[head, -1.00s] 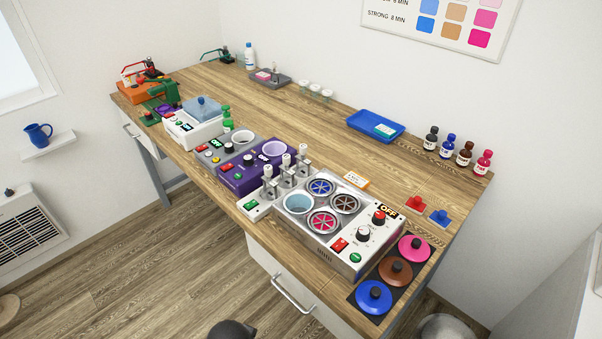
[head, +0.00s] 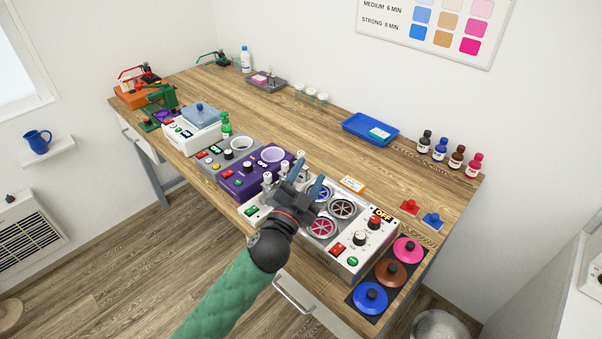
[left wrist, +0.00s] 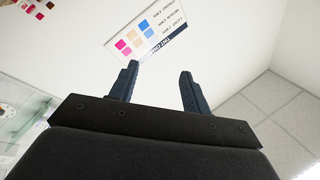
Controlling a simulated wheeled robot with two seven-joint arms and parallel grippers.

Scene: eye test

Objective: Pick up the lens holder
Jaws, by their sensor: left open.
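Several upright metal clips with white tops, which look like lens holders (head: 267,181), stand in a row on a white base with a green switch, left of the steel dye unit (head: 345,262). My left gripper (head: 309,176) is in front of the row's right end and the unit's left side, partly hiding both. Its jaws are open, with nothing seen between them. In the left wrist view, the open fingers (left wrist: 159,70) face the wall and colour chart; no holder shows there. My right gripper is not in view.
A purple heater unit (head: 250,178) stands left of the row. Blue, brown and pink lids (head: 370,297) lie at the bench's right front. A blue tray (head: 362,125) and dye bottles (head: 440,150) are at the back. The bench middle is mostly clear.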

